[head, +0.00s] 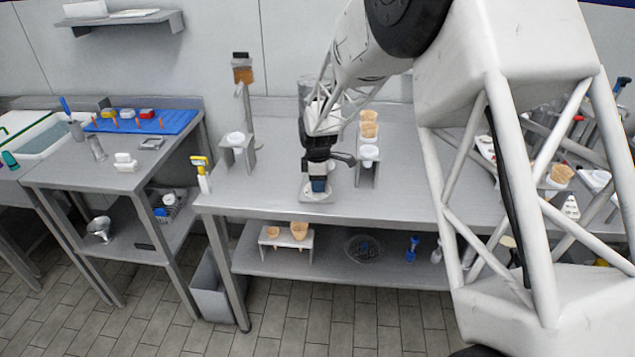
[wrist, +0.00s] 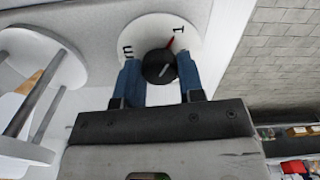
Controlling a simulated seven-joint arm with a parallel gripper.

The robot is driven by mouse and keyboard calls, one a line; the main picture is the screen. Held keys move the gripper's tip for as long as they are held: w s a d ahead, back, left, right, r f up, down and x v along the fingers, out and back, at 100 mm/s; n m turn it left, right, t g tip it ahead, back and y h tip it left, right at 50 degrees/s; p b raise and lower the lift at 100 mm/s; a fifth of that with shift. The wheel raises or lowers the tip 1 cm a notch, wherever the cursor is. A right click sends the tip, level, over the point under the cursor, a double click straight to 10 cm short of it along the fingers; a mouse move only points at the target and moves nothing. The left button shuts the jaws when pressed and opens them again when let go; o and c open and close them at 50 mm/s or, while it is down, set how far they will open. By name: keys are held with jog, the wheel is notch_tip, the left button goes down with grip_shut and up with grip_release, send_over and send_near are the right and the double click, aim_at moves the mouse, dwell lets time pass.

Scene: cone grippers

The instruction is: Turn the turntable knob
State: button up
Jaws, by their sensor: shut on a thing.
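The turntable knob (wrist: 160,66) is a black round knob with a light pointer line. It sits on a white dial (wrist: 147,28) with black marks and a red mark. My gripper (wrist: 159,78) has blue fingers, one on each side of the knob, shut on it. In the head view my gripper (head: 318,185) points down at the white round dial (head: 312,196) on a small grey base on the metal table. There my fingers hide the knob.
A holder with ice cream cones (head: 369,130) stands just right of my gripper. A grey stand (head: 238,150) with a white cup is to the left, and a yellow-topped bottle (head: 201,172) is at the table's left edge. The table (head: 262,195) is clear between them.

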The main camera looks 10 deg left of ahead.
jog(key=o, duration=0.9)
jog(key=shift+r, duration=0.1)
jog(key=shift+r, duration=3.85)
